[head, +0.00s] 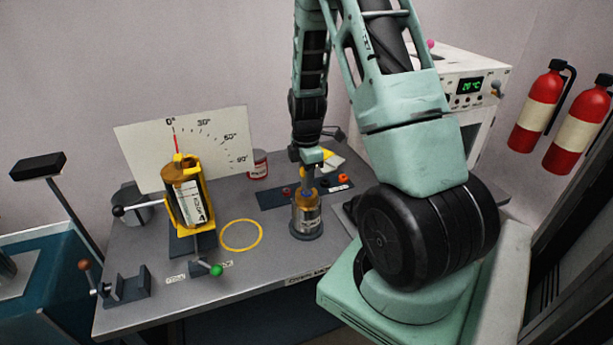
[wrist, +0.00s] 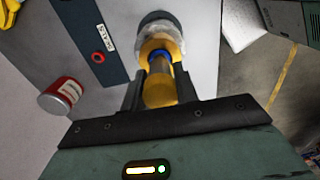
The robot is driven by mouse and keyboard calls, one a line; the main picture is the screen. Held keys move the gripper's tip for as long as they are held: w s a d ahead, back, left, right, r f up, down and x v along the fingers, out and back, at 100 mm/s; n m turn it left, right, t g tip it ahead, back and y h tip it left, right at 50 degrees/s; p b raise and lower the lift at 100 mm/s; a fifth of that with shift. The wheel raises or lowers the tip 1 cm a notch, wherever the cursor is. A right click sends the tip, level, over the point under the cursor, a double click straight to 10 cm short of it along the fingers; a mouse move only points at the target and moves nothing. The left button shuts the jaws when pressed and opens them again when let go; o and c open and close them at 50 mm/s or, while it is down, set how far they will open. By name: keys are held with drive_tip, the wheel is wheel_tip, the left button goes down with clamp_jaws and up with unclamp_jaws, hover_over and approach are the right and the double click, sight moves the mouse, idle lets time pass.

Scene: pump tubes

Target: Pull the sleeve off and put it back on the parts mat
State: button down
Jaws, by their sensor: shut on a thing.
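My gripper (wrist: 165,70) points down over the brass-topped pump canister (head: 307,222), which stands upright on the bench. Its fingers are shut around a blue sleeve (wrist: 160,56), which also shows at the fingertips in the head view (head: 309,193). A yellow-brown rounded piece (wrist: 160,92) stands between the fingers, nearer the wrist camera. The sleeve is just above or at the canister's brass top; I cannot tell whether they are apart. The dark blue parts mat (head: 272,199) lies behind the canister, and also shows in the wrist view (wrist: 84,20).
A yellow circle (head: 241,235) is marked on clear bench left of the canister. A yellow tilting holder (head: 183,208) stands farther left.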

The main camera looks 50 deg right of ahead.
drive_tip(key=shift+r+p, duration=1.25)
drive_tip(key=shift+r, duration=0.6)
drive_tip(key=w+a+f+m, duration=0.1)
drive_tip(key=a+f+m, duration=0.2)
drive_tip(key=a, duration=0.4)
drive_tip(key=w+a+f+m+b, duration=0.1)
drive_tip(key=a+f+m, duration=0.3)
drive_tip(key=a, duration=0.4)
drive_tip(key=w+a+f+m, duration=0.2)
drive_tip(key=a+f+m, duration=0.1)
drive_tip(key=a, duration=0.4)
drive_tip(key=shift+w+a+f+m, duration=0.2)
drive_tip(key=shift+f+m, duration=0.15)
drive_tip(key=shift+m, duration=0.45)
